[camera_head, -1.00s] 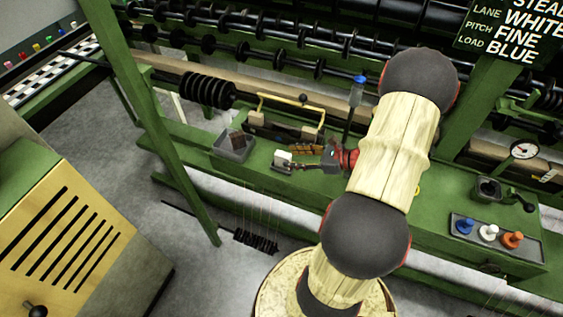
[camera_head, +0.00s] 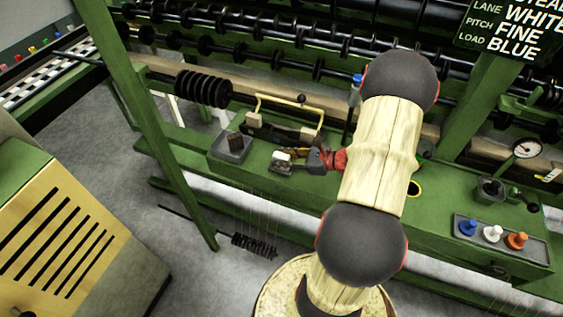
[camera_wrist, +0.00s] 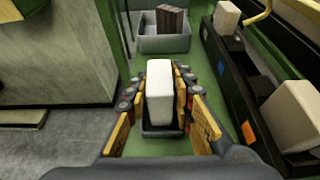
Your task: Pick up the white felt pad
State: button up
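The white felt pad (camera_wrist: 159,92) is an upright white block in a small dark holder (camera_wrist: 162,132) on the green bench. It also shows in the head view (camera_head: 281,155), partly hidden by my fingers. My gripper (camera_wrist: 160,85) is open, with its orange-padded fingers on the left and right of the pad. A narrow gap shows on each side of the pad, so the fingers do not appear to press on it.
A grey tray (camera_wrist: 164,44) with a brown block (camera_wrist: 171,21) lies beyond the pad. A dark rail with pale blocks (camera_wrist: 294,115) and a yellow handle (camera_head: 291,105) stand close on the right. A tray with coloured knobs (camera_head: 491,238) sits farther right.

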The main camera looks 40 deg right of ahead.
grip_shut()
